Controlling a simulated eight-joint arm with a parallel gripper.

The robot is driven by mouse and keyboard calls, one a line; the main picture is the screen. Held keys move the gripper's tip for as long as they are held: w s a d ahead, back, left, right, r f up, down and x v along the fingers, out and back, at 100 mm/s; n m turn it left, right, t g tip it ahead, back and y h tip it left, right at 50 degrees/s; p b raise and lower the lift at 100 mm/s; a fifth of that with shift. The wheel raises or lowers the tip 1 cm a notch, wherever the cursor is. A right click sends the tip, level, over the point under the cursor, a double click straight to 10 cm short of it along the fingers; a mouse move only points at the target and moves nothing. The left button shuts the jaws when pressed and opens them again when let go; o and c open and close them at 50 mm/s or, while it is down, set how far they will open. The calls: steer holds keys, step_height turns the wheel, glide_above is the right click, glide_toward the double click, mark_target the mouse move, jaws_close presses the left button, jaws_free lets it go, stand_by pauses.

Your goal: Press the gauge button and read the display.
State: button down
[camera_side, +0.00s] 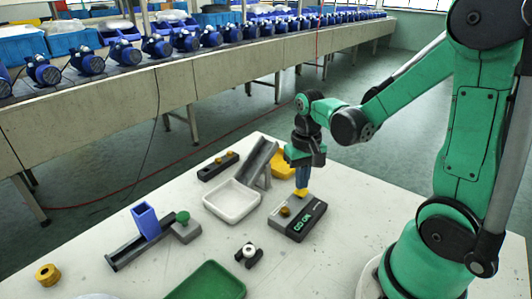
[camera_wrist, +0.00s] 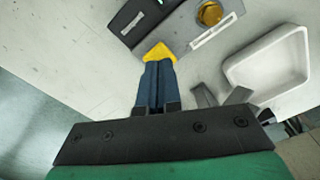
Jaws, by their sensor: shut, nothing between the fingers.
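The gauge (camera_side: 303,228) is a grey and black box on the white table, right of its middle in the side view. Its round amber button (camera_side: 285,211) is on the top face; the button also shows in the wrist view (camera_wrist: 209,13). The tips (camera_wrist: 160,53) are by the gauge's rear edge, apart from the button. I cannot tell their exact height.
A white tray (camera_side: 212,204) and a grey ramp (camera_side: 258,158) stand left of the gauge. A yellow bin (camera_side: 283,165) is behind it. A black holder with a white cylinder (camera_side: 249,251) and a green tray (camera_side: 207,285) are nearer the front. Table to the gauge's right is clear.

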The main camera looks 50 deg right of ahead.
steer(key=shift+r, duration=2.45)
steer(key=a+r+n+t, duration=0.3)
steer(key=a+n+t, duration=0.3)
steer(key=a, duration=0.3)
steer(key=shift+w+a+r+t, duration=0.25)
steer(key=shift+w+r+t, duration=0.15)
steer(key=shift+t, duration=0.2)
